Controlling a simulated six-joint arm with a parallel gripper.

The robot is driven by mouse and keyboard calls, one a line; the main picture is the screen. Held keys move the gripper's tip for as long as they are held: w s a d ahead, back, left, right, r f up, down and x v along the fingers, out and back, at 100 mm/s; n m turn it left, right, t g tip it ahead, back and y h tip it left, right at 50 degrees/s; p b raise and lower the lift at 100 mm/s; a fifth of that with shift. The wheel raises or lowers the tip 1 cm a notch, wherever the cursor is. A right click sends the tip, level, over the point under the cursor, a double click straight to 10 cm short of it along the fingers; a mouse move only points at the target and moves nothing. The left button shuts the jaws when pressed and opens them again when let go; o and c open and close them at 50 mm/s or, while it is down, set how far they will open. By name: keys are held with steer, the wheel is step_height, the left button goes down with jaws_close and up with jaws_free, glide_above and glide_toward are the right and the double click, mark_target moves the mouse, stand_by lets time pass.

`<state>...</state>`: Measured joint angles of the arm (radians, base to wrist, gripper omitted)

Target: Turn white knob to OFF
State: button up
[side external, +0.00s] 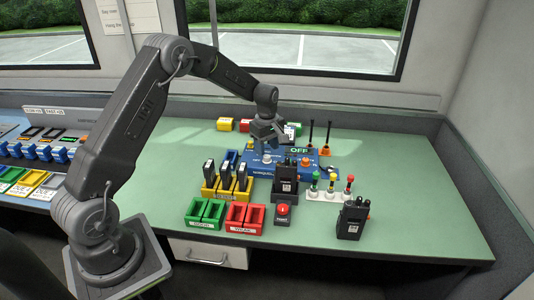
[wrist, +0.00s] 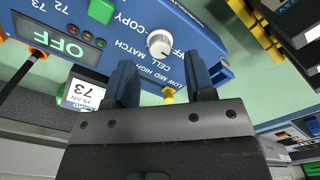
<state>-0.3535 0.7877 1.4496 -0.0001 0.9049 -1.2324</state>
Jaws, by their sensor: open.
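My gripper (wrist: 159,62) is open, with one dark blue finger on each side of the picture's middle. The knob shows between and just beyond the fingertips, with nothing held. In the side external view my gripper (side external: 268,140) hangs pointing down over the blue panel (side external: 262,172), above the white knob (side external: 266,159).
Green table surface is clear at the right.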

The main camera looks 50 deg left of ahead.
mark_target(267, 156)
step_height(267, 156, up, 11)
steer(key=shift+f, duration=0.2)
steer(key=s+d+r+m+t, duration=0.3)
steer(key=s+d+r+m, duration=0.5)
steer(key=s+d+r, duration=0.35)
steer(key=s+d+m+t, duration=0.1)
steer(key=s+d+m, duration=0.2)
steer(key=s, duration=0.6)
steer(key=s+d+m+t, duration=0.1)
steer(key=s+d+m, duration=0.2)
steer(key=s+m, duration=0.4)
steer(key=shift+s+d+f+t, duration=0.3)
steer(key=shift+s+d+f, duration=0.05)
steer(key=shift+s, duration=0.75)
